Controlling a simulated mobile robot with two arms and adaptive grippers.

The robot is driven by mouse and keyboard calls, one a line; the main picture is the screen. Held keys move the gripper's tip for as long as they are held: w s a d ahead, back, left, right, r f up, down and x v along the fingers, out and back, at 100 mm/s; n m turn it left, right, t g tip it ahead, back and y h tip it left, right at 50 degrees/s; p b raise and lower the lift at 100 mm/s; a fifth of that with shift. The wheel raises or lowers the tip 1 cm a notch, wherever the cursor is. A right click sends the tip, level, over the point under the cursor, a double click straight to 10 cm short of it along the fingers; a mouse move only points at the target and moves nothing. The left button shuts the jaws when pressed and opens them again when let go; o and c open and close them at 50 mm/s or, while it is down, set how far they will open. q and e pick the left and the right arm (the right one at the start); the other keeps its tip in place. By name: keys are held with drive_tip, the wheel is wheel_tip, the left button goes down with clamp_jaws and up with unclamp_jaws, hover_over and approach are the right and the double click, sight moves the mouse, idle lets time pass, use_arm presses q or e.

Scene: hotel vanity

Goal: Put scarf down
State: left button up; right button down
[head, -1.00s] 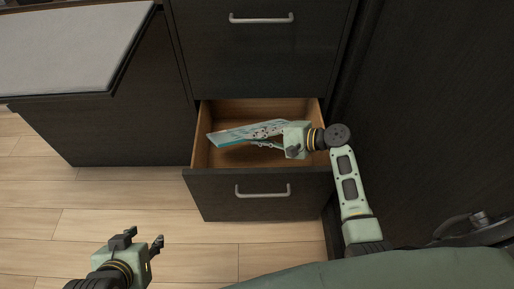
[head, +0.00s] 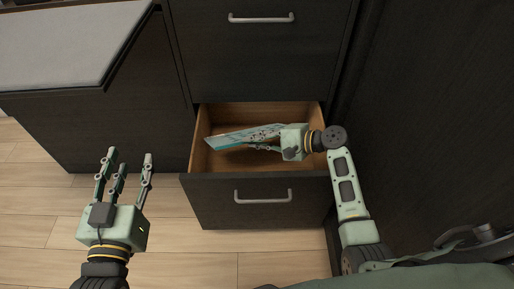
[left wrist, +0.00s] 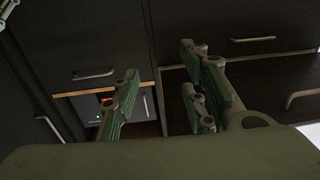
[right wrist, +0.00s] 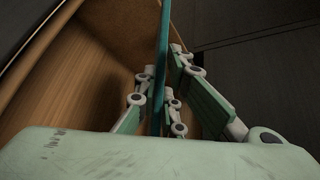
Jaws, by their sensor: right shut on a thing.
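The scarf (head: 240,136) is a flat, folded piece, pale with a dark floral pattern and a teal edge. It is tilted inside the open lower drawer (head: 236,186). My right gripper (head: 256,146) is inside the drawer, shut on the scarf's right part. In the right wrist view the scarf (right wrist: 162,60) is a thin teal edge standing between the fingers (right wrist: 160,108). Whether the scarf touches the drawer floor is hard to tell. My left gripper (head: 124,160) is open and empty, left of the drawer over the floor. Its spread fingers also show in the left wrist view (left wrist: 160,100).
A closed drawer (head: 262,55) is above the open one. A dark cabinet side (head: 420,110) stands close on the right. A counter with a grey top (head: 65,45) is at the upper left. The wood floor (head: 190,250) in front is clear.

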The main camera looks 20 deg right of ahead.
use_arm(q)
drive_tip(key=s+r+t+h+b, duration=0.1)
drive_tip(key=s+r+t, duration=0.2)
drive_tip(key=r, duration=0.4)
drive_tip(key=s+r+t+h+b, duration=0.2)
drive_tip(key=s+r+t, duration=0.1)
drive_tip(key=r+t, duration=0.3)
drive_tip(key=shift+s+d+r+h, duration=0.15)
drive_tip(key=shift+s+r+h, duration=0.15)
drive_tip(key=shift+r, duration=0.65)
use_arm(e)
wheel_tip(320, 180, down, 3)
drive_tip(key=shift+r, duration=0.1)
